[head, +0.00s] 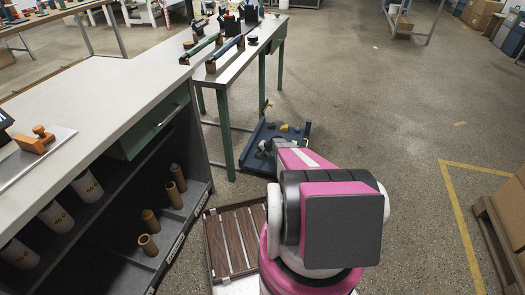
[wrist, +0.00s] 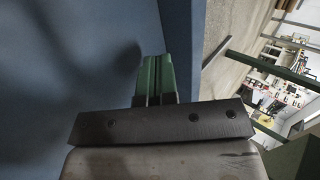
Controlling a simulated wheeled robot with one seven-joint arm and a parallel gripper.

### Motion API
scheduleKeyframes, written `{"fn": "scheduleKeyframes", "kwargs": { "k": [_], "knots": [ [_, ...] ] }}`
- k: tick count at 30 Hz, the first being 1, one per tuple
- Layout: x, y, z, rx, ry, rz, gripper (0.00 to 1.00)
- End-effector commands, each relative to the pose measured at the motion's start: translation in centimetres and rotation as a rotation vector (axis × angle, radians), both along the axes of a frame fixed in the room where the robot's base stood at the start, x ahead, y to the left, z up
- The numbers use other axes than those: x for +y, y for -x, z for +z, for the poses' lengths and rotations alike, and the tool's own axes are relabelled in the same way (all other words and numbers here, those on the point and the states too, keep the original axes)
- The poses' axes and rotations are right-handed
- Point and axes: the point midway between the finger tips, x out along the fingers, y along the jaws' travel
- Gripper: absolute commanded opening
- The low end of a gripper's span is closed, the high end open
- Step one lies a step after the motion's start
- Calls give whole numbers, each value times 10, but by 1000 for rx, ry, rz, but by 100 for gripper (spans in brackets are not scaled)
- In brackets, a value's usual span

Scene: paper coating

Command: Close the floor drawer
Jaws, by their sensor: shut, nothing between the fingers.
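A low blue drawer-like unit (head: 300,130) sits on the floor beyond my arm, beside the table's green legs. It is open at the top, with small yellow and grey items in it. My arm hides its near part. In the wrist view a large plain blue panel (wrist: 60,70) fills the left and middle, with a dark shadow on it. My gripper (wrist: 157,60) has its green fingers together and empty, close in front of this panel. I cannot tell whether the fingertips touch it. The gripper is not clearly seen in the head view.
A grey-topped workbench (head: 110,85) with open shelves holding white pots and brown cylinders stands at the left. A brown slatted tray (head: 228,245) lies on the floor by my base. A narrow table (head: 240,65) stands behind.

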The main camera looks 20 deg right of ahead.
Motion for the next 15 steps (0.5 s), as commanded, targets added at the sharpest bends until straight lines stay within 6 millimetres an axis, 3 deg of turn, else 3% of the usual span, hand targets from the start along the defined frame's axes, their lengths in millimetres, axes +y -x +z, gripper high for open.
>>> {"fn": "scheduleKeyframes", "kwargs": {
  "k": [2,9,15],
  "knots": [
    [9,-8,-11,1,0,2,0],
    [34,-23,-8,0,1,2,0],
    [40,-27,-8,0,0,0,0]
  ]
}}
